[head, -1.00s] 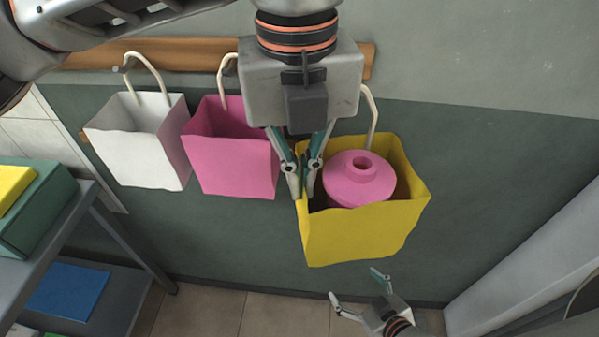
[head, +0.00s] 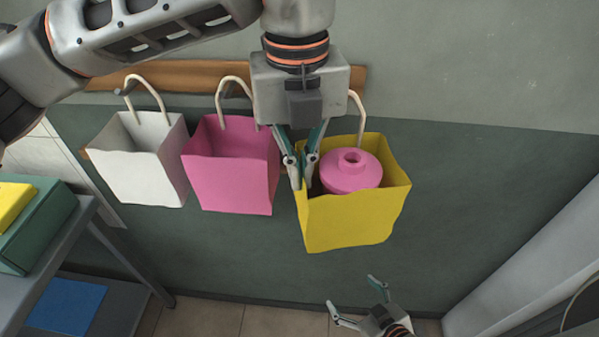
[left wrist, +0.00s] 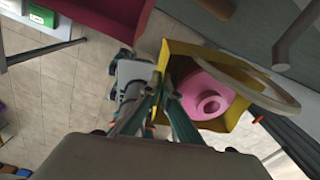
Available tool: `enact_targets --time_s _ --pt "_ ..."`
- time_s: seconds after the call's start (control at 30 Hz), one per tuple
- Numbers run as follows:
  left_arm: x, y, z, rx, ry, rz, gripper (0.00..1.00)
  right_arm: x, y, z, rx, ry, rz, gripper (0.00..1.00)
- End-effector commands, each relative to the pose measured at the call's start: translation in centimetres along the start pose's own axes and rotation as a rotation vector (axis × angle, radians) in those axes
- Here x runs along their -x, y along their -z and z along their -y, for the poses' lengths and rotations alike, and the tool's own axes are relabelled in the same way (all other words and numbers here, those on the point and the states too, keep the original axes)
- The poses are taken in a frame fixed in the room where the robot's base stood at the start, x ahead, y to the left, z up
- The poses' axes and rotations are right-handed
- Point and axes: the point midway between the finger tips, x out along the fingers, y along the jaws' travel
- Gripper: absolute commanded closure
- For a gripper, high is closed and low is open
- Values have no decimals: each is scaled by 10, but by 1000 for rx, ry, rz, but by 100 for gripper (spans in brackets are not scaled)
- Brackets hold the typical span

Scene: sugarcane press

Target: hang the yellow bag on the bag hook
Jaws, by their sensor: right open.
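The yellow bag (head: 350,222) hangs in the air at the wall with a pink round jar-like thing (head: 350,172) inside. My left gripper (head: 298,182) is shut on the bag's left wall near the rim. The bag also shows in the left wrist view (left wrist: 180,48), its pale handle loop (left wrist: 240,72) standing up. A peg that looks like the bag hook (left wrist: 296,35) is close to the loop there; I cannot tell whether they touch. In the head view my left arm hides this hook. My right gripper (head: 354,297) is open and empty, low in front.
A white bag (head: 140,165) and a pink bag (head: 232,175) hang from a wooden rail (head: 190,75) left of the yellow bag. A grey shelf (head: 85,225) stands at left. The wall right of the yellow bag is clear.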

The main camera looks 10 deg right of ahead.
Motion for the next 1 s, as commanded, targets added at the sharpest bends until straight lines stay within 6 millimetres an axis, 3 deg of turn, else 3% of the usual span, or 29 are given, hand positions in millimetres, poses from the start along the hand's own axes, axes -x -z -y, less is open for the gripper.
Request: enact_targets --time_s 1.0 --pt "-2 -52 14 1 1 -1 100 16 27 -4 1 -2 -6 19"
